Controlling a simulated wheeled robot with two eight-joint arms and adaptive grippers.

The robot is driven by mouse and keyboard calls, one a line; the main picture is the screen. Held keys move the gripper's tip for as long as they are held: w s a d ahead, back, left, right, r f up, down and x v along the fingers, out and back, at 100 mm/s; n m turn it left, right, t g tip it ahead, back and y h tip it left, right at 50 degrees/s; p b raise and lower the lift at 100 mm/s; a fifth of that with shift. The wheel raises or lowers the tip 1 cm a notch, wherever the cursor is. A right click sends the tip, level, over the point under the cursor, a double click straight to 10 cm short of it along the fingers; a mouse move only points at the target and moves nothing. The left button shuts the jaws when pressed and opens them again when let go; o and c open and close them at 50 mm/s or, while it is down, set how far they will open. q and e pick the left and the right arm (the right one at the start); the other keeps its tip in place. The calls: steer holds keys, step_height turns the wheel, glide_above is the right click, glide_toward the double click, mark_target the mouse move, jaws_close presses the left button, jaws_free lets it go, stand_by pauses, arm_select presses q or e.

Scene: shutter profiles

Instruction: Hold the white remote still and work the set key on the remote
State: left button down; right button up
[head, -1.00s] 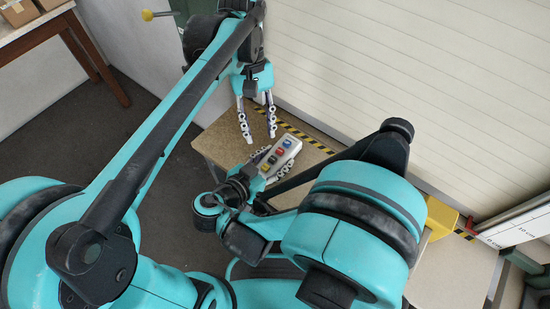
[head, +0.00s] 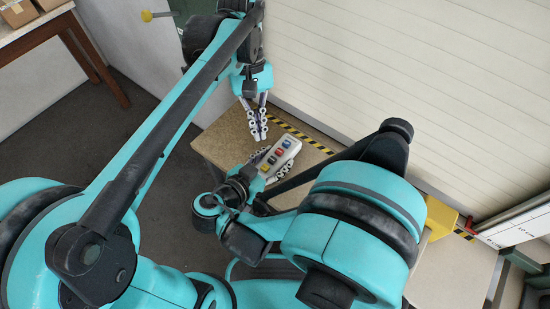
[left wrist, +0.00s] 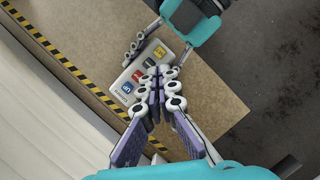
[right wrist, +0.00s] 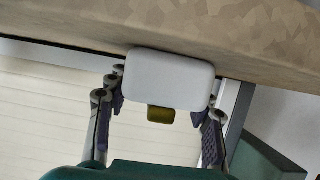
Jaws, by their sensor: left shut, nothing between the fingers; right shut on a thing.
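The white remote (head: 287,146) is a slim block with blue, red, dark and yellow keys in a row. My right gripper (head: 270,164) is shut on it and holds it by its sides near the yellow-key end. In the left wrist view the remote (left wrist: 121,97) is partly hidden behind my left fingers. The blue key (left wrist: 127,88) reads "UP"; I cannot read which key is set. My left gripper (head: 259,137) is shut and empty, fingers together, just behind and left of the remote. In the right wrist view the remote's end (right wrist: 170,80) sits between my right fingers.
A tan table (head: 222,140) lies under the grippers, with yellow-black striped tape (head: 305,138) along its back edge. A pale slatted shutter (head: 400,80) rises behind it. A yellow block (head: 440,215) stands at the right. Bare tabletop shows left of the remote.

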mark_target(262, 167)
stand_by(0.7)
arm_select(q)
steer(key=s+m+t+h, duration=0.1)
steer(key=m+h, duration=0.1)
steer(key=m, duration=0.2)
steer(key=s+r+m+t+h, duration=0.1)
steer(key=m+t+h, duration=0.1)
steer(key=m+h, duration=0.1)
steer(key=s+m+t+h, duration=0.1)
steer(key=s+m+h, duration=0.1)
steer(key=m+h, duration=0.1)
steer(key=shift+d+r+m+t, duration=0.2)
steer(key=shift+r+m+t, duration=0.15)
steer(key=shift+m, duration=0.45)
steer(key=shift+f, duration=0.1)
steer(key=shift+f, duration=4.35)
steer(key=shift+w+f, duration=0.1)
steer(key=shift+f, duration=0.3)
